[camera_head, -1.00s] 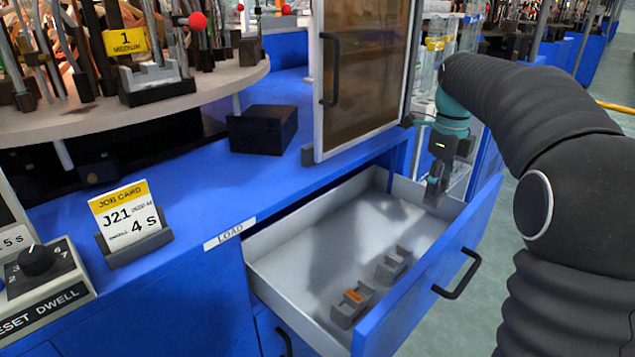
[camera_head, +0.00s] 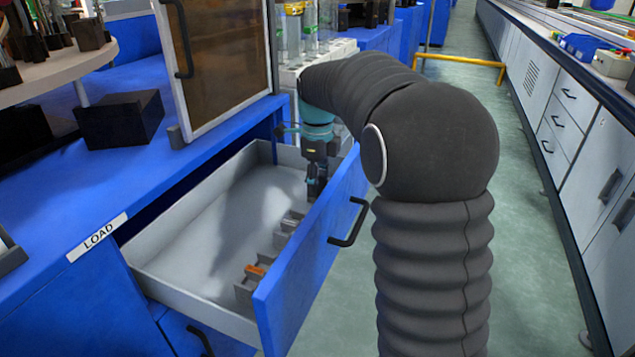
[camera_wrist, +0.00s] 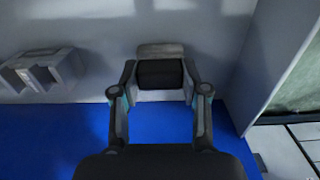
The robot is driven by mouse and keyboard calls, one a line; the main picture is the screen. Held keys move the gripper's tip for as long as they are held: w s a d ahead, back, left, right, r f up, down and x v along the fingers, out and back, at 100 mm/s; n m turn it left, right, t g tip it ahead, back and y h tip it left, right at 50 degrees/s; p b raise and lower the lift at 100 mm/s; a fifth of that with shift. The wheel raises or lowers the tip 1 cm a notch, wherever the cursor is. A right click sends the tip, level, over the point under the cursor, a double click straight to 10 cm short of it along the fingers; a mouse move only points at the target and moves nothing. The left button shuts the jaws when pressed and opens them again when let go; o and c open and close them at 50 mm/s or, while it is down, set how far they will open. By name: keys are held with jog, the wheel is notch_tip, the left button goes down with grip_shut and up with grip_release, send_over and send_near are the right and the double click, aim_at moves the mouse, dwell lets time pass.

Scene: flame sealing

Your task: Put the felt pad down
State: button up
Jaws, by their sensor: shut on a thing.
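My gripper (camera_wrist: 158,75) is shut on the felt pad (camera_wrist: 160,75), a dark block between its two fingers in the wrist view. A pale grey holder (camera_wrist: 160,48) shows just beyond and below the pad. I cannot tell whether the pad touches it or is still above it. In the head view my gripper (camera_head: 316,188) points down inside the open drawer (camera_head: 185,225), near its front panel. The pad is hidden there.
An empty grey holder (camera_wrist: 45,72) lies left of my gripper in the wrist view. Another holder with an orange piece (camera_head: 255,270) sits nearer in the drawer. The blue drawer front (camera_head: 310,255) stands close beside. The drawer's middle floor is clear.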

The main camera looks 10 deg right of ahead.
jog(key=shift+f, duration=0.15)
jog(key=o, duration=1.2)
jog(key=shift+o, duration=0.2)
notch_tip(320, 180, up, 12)
jog(key=p, duration=0.2)
jog(key=shift+r, duration=0.2)
